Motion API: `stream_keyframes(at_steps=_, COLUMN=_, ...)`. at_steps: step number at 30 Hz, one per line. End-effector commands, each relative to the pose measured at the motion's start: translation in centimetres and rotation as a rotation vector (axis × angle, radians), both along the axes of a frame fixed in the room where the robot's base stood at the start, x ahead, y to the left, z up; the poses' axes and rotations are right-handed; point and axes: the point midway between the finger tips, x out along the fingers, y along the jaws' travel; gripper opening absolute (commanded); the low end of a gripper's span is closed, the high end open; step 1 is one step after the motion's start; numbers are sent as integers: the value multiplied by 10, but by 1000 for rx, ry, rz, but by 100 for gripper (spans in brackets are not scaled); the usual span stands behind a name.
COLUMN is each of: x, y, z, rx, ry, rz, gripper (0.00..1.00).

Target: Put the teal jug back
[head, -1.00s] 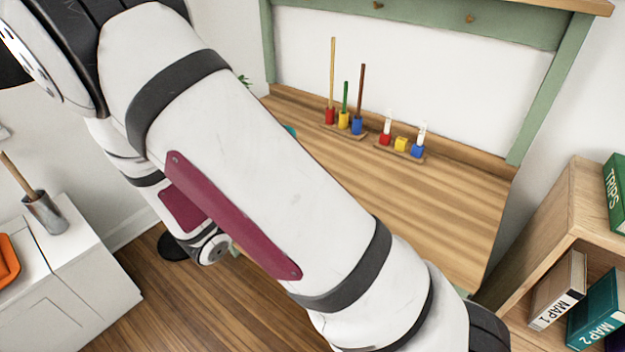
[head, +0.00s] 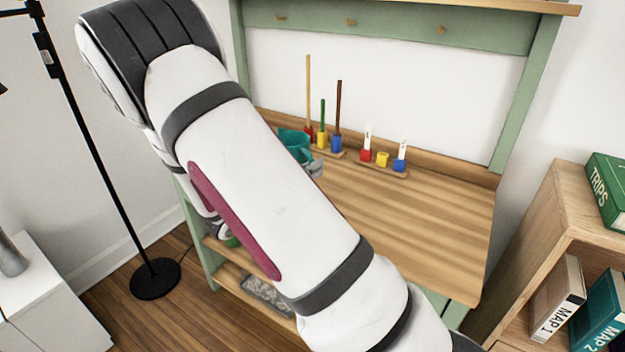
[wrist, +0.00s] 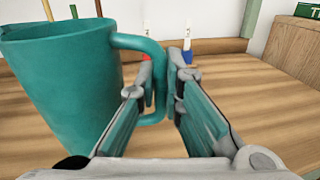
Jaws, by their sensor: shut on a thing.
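The teal jug (wrist: 65,80) fills the left of the wrist view, upright or nearly so, with its handle (wrist: 150,45) toward my gripper. My gripper (wrist: 160,95) is shut on the jug's handle, one finger on each side of it. In the head view, part of the teal jug (head: 295,143) shows past my arm, by the left part of the wooden bench top (head: 430,225). My arm hides most of the gripper there. I cannot tell whether the jug's base touches the bench top.
Coloured holders with upright sticks (head: 322,138) stand along the back of the bench. A second row of coloured holders (head: 383,160) is to their right. The bench's middle and right are clear. A bookshelf (head: 545,235) stands at right, a black floor lamp (head: 155,278) at left.

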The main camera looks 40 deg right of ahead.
Motion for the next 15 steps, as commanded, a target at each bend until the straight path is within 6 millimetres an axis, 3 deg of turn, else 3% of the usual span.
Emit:
stream_keyframes(at_steps=3, x=9, y=-13, z=-2, rx=-1, ry=-2, rz=-1, gripper=0)
stream_keyframes(at_steps=8, x=13, y=-18, z=-4, rx=-1, ry=-1, rz=0, gripper=0)
stream_keyframes(at_steps=15, x=13, y=-18, z=-33, rx=-1, ry=1, rz=1, gripper=0)
